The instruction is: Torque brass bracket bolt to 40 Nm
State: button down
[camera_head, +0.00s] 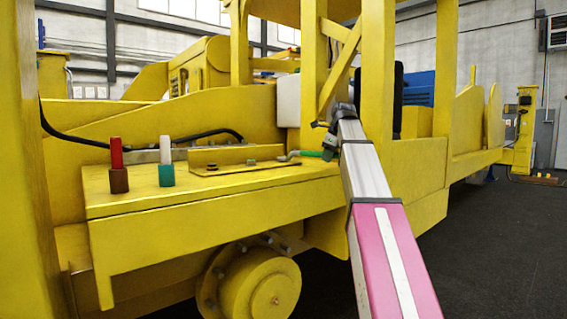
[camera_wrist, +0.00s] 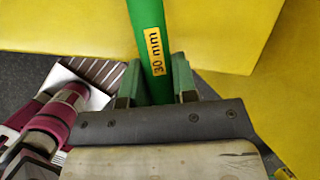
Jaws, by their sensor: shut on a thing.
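A yellow, brass-like angle bracket (camera_head: 225,155) lies on the yellow deck of the machine in the head view. Dark bolt heads show on its flange, one at the left (camera_head: 213,167) and one near the middle (camera_head: 251,162). My gripper (camera_head: 330,142) is at the deck's right end, shut on a green tool handle (camera_wrist: 147,28) labelled "30 mm". The handle passes between the two green-edged fingers (camera_wrist: 155,85) in the wrist view. In the head view the tool's grey end (camera_head: 288,155) points left over the bracket's right end. I cannot tell whether it touches a bolt.
A red-topped tool in a brown holder (camera_head: 118,165) and a white-topped one in a teal holder (camera_head: 166,162) stand on the deck's left. A black hose (camera_head: 75,135) runs behind them. Yellow posts (camera_head: 378,70) rise close beside my arm. Dark floor (camera_head: 500,240) is open at right.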

jog(key=shift+s+a+m+h, duration=0.3)
jog(key=shift+s+a+m, duration=0.35)
jog(key=shift+s, duration=0.2)
jog(key=shift+s+a+m+h, duration=0.3)
jog(key=shift+s+a+m, duration=0.55)
jog(key=shift+s+a, duration=0.15)
dwell(0.6)
jog(key=shift+s+a+m+t+h, duration=0.3)
jog(key=shift+s+a+m, duration=0.55)
jog(key=shift+a, duration=0.2)
jog(key=shift+a, duration=0.1)
